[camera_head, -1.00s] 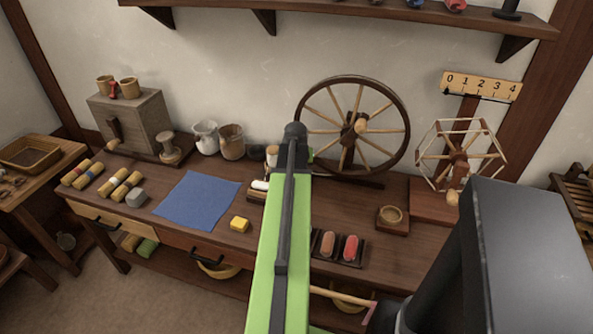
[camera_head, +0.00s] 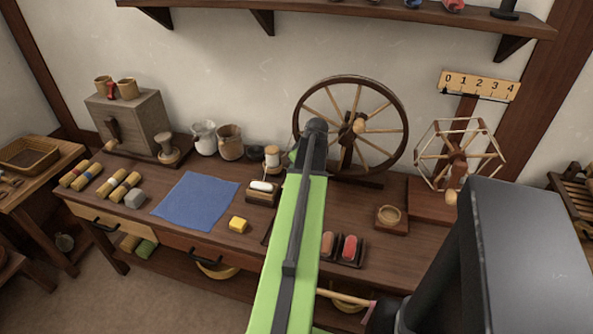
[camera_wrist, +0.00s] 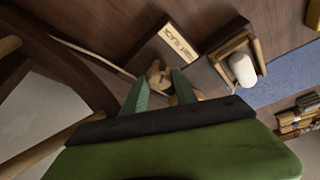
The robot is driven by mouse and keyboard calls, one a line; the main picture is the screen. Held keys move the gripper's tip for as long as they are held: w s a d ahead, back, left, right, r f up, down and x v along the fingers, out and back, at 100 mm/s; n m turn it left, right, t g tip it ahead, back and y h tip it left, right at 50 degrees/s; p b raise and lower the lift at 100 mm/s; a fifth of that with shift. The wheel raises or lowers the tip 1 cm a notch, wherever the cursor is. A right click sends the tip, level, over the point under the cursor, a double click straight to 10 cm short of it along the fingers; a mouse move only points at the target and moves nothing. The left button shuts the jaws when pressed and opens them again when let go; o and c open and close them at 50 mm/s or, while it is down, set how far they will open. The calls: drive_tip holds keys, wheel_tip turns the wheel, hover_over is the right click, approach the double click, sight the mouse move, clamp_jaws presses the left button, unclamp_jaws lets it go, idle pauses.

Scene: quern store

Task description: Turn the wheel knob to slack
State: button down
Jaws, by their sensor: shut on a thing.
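A small wooden knob (camera_wrist: 157,72) with a dark mark shows in the wrist view, between the green fingers of my gripper (camera_wrist: 161,85), which is shut on it. A pale plate (camera_wrist: 178,41) beside it carries lettering that seems to read TIGHT and SLACK. The large spoked wheel (camera_head: 391,104) stands at the back of the bench in the head view; its dark frame also shows at the left of the wrist view (camera_wrist: 62,75). In the head view my arm hides the knob and most of the gripper.
A white item in a wooden holder (camera_wrist: 243,69) lies close right of the plate in the wrist view. A shelf (camera_head: 350,10) overhangs the back.

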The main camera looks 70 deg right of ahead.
drive_tip(key=shift+s+n, duration=0.1)
drive_tip(key=shift+n, duration=0.2)
drive_tip(key=c, duration=1)
unclamp_jaws()
